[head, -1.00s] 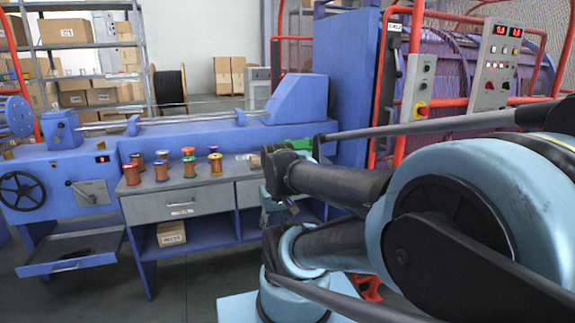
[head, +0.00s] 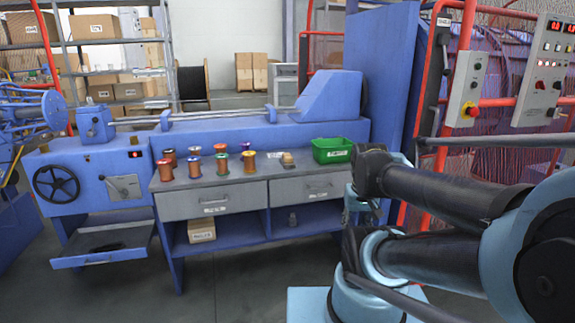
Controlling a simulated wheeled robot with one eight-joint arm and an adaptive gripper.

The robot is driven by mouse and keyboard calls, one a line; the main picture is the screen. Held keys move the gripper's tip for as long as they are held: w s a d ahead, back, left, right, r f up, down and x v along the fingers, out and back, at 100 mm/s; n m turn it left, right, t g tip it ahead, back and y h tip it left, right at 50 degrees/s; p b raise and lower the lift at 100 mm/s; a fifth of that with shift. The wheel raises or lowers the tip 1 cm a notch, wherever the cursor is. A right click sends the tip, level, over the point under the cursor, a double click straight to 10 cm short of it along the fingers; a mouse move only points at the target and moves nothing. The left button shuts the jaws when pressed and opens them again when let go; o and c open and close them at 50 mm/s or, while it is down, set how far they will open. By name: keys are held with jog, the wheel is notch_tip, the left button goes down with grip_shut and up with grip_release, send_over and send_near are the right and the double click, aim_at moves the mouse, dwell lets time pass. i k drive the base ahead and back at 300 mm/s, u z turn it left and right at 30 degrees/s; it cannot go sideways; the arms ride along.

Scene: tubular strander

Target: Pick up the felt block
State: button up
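A small tan-brown block (head: 288,159), which looks like the felt block, lies on the grey bench top (head: 220,181). It sits right of the copper and coloured spools and left of the green bin (head: 333,150). My gripper (head: 361,212) hangs beside the bench's right front, to the right of the block and apart from it. It is small, dark and partly hidden by my arm, so its fingers cannot be made out.
Several wire spools (head: 222,163) stand on the bench left of the block. Two drawers and a lower shelf with a small box (head: 201,230) are below. An open tray (head: 103,247) juts out at left. Red-framed guarding (head: 430,110) stands at right. Floor in front is clear.

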aim_at(286, 162)
jog(key=z, duration=0.05)
jog(key=i, duration=1)
jog(key=u, duration=0.05)
